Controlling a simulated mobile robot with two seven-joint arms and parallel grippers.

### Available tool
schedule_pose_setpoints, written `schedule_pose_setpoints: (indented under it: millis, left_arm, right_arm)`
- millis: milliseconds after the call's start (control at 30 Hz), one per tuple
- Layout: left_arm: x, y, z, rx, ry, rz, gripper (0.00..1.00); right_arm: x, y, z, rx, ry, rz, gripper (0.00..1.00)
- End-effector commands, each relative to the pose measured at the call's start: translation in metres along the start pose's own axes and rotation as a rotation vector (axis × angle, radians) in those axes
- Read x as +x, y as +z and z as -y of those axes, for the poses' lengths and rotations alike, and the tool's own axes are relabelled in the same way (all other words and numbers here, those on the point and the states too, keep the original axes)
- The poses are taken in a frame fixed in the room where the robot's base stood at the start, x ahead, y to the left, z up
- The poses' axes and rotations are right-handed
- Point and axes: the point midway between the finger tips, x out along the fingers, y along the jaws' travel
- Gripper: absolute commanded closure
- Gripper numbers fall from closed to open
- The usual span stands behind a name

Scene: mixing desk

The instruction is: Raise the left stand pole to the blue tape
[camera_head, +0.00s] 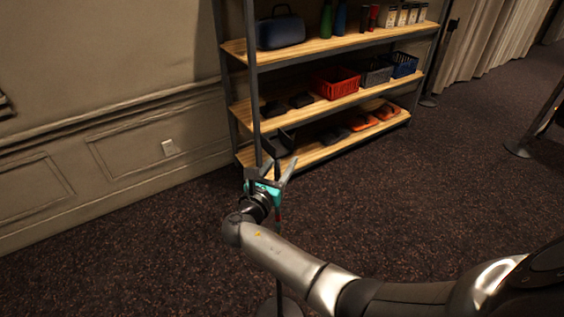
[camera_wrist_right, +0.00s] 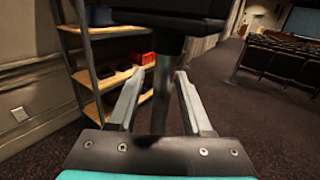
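The dark stand pole (camera_head: 278,222) rises from a round black base (camera_head: 281,307) at the bottom of the head view, mostly behind my right gripper. A black block (camera_wrist_right: 120,18) sits at its top in the right wrist view; it also shows in the head view (camera_head: 278,142). My right gripper (camera_wrist_right: 161,78) is open, with its two grey fingers on either side of the pole (camera_wrist_right: 159,112). A gap shows on each side, so the fingers appear not to press on it. I cannot make out any blue tape. My left gripper is not in view.
A metal shelf (camera_head: 330,95) with wooden boards stands behind the pole, holding bins and bottles. A panelled wall (camera_head: 110,60) is at the left. Another stand's base (camera_head: 517,150) is at the far right. Carpet (camera_head: 130,255) is clear in front.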

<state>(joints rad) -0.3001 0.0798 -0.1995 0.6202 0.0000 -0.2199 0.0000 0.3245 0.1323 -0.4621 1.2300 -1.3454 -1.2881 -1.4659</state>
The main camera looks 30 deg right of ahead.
Motion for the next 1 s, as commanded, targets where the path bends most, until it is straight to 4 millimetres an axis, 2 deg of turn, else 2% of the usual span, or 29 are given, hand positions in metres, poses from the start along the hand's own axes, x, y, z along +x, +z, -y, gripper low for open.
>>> schedule_pose_setpoints:
  millis: [233, 367, 800, 1000]
  left_arm:
    - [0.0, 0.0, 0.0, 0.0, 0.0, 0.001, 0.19]
    - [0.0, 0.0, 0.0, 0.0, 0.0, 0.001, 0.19]
    - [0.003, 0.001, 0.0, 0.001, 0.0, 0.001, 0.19]
    - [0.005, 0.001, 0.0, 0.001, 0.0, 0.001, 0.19]
  right_arm:
    - [-0.003, -0.002, 0.0, -0.001, 0.0, -0.004, 0.51]
    - [-0.016, -0.003, 0.0, -0.001, 0.002, -0.006, 0.51]
    - [-0.116, -0.003, 0.0, 0.0, 0.001, -0.006, 0.51]
    - [-0.144, -0.002, 0.0, -0.001, 0.0, -0.003, 0.51]
